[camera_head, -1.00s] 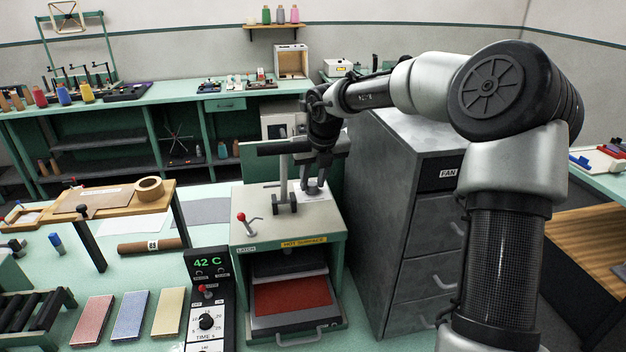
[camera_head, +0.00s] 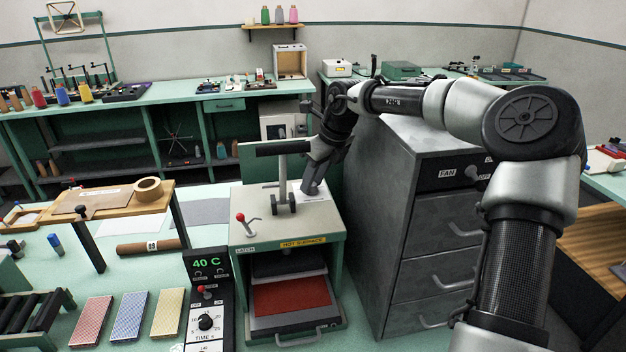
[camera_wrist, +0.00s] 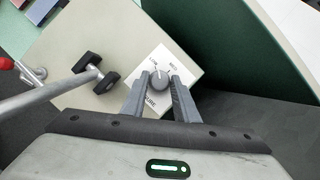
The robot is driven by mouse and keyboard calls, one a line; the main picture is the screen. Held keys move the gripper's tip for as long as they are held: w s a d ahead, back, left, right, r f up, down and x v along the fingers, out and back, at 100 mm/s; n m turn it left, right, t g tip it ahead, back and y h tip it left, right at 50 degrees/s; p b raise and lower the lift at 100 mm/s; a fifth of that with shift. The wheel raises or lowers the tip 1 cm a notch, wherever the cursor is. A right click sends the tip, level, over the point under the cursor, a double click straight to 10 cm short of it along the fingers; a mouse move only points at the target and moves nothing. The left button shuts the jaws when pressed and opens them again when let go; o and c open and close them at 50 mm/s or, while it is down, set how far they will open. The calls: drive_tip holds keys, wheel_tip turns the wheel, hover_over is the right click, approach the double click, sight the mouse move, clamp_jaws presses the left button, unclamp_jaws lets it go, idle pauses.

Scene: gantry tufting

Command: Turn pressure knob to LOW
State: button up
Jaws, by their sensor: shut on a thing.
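The pressure knob (camera_wrist: 161,77) is a small grey dial on a white plate (camera_wrist: 187,62) in the wrist view. The plate carries the words LOW and MED at its far side and a third label, partly covered, nearer my gripper. A light pointer mark on the knob seems to face the LOW side, but it is too small to be sure. My gripper (camera_wrist: 159,80) has one finger on each side of the knob and is shut on it. In the head view my gripper (camera_head: 311,188) reaches down, tilted, onto the press top (camera_head: 262,226), and hides the knob.
A T-shaped press handle (camera_head: 283,150) stands just left of my gripper. A red-tipped latch lever (camera_head: 241,217) is further left. A grey drawer cabinet (camera_head: 420,236) stands close on the right. The control box display (camera_head: 206,263) reads 40 C.

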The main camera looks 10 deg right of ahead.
sight(314, 185)
idle(0.3)
drive_tip(key=o, duration=1)
drive_tip(key=shift+o, duration=0.2)
wheel_tip(314, 185, up, 10)
